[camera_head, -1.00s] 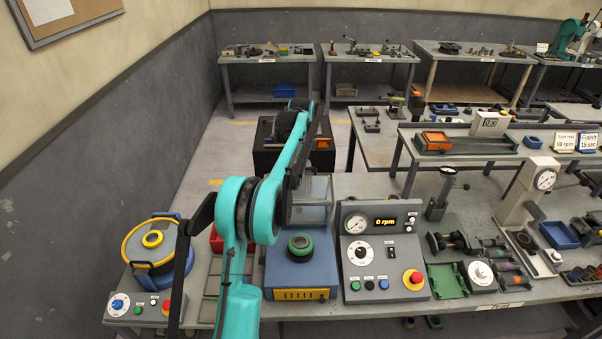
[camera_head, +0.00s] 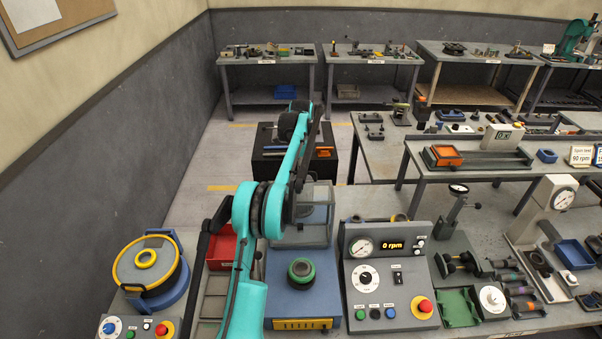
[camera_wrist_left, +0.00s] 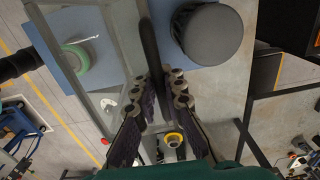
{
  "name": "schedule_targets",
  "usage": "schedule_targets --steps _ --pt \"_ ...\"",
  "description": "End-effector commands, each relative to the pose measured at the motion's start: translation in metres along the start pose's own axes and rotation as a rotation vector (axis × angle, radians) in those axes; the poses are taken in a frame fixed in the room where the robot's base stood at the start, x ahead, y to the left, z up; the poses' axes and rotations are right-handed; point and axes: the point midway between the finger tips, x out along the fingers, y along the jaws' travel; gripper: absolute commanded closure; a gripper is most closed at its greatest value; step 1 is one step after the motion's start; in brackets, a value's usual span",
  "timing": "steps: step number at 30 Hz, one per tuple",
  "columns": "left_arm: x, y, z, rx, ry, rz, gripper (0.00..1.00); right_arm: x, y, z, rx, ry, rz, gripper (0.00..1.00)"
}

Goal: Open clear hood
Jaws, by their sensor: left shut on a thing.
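The clear hood (camera_head: 318,215), a see-through box with grey edges, stands behind the green-ringed black part (camera_head: 301,271) on the blue machine (camera_head: 301,303). That part is uncovered in the head view. My left arm reaches over the machine, and its links cover the hood's left side and hide my gripper there. In the left wrist view my left gripper (camera_wrist_left: 166,90) is shut on a dark bar (camera_wrist_left: 150,48) beside the hood's grey frame. The green ring (camera_wrist_left: 76,58) shows at left. My right gripper is in no view.
A control box (camera_head: 386,275) with dial and red button stands close at the machine's right. A yellow-rimmed round drum (camera_head: 146,262) and a red bin (camera_head: 221,247) are at left. The bench at right is crowded with tools. Floor shows behind the bench.

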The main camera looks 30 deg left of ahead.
Motion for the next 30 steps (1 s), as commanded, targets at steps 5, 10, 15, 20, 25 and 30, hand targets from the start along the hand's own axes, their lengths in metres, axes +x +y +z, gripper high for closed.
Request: schedule_targets --steps 5,10,15,20,25,30 --pt "-0.001 0.000 0.000 -0.002 -0.001 -0.001 1.00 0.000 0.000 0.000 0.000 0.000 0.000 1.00" --pt "-0.001 0.000 0.000 -0.002 0.000 -0.001 0.76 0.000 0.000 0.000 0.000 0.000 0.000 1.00" --pt "-0.001 0.000 0.000 -0.001 0.000 -0.001 0.68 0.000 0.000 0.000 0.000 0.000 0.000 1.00" --pt "-0.001 0.000 0.000 -0.001 0.000 -0.001 0.68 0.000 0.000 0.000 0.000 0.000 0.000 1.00" --pt "-0.018 0.000 0.000 -0.001 0.000 -0.001 0.68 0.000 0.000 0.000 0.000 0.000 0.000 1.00" --pt "-0.049 0.000 0.000 -0.001 0.000 -0.001 0.68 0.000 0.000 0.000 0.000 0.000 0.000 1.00"
